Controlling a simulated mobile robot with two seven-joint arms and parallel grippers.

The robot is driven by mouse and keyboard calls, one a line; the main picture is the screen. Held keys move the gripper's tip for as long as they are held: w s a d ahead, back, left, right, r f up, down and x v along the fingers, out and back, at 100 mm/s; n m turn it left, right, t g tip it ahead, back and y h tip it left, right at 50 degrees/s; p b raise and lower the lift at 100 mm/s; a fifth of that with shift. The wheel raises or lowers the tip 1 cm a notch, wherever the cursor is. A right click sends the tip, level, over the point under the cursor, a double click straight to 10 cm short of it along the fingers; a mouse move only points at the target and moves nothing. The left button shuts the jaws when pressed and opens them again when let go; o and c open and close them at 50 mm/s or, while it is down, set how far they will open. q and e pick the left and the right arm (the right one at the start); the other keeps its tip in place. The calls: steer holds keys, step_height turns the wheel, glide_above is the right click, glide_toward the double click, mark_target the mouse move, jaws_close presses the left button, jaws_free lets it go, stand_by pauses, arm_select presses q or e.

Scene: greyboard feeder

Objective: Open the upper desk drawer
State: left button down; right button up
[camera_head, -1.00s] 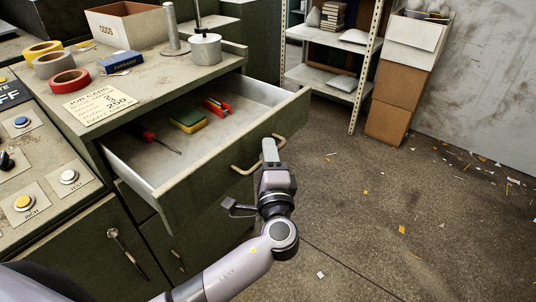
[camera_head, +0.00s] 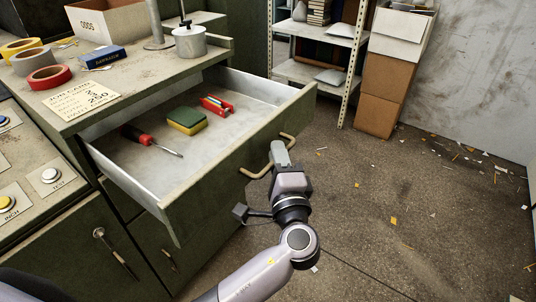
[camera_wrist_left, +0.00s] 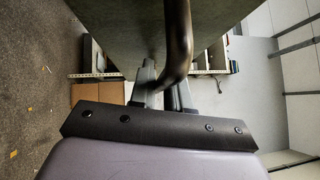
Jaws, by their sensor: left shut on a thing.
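The upper desk drawer (camera_head: 190,193) stands well open, pulled out of the green desk, with its pale inside in view. Its curved brass-coloured handle (camera_head: 256,171) is on the front panel. My left gripper (camera_head: 279,153) is at the handle and shut on it. In the left wrist view the handle (camera_wrist_left: 178,40) runs dark between the fingers, close to the drawer front (camera_wrist_left: 125,30). Inside the drawer lie a red screwdriver (camera_head: 150,141), a yellow and green sponge (camera_head: 187,121) and a red-handled tool (camera_head: 217,105). My right gripper does not show.
The desk top holds tape rolls (camera_head: 49,77), a blue box (camera_head: 103,57), a job card (camera_head: 82,99) and a metal pot (camera_head: 189,42). A lower door (camera_head: 130,245) is below. Shelves (camera_head: 320,75) and stacked cartons (camera_head: 385,90) stand behind. The floor at right is open, with scraps.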

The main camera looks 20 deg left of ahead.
arm_select(q)
steer(key=c, duration=1.2)
jaws_free()
steer(key=shift+a, duration=0.1)
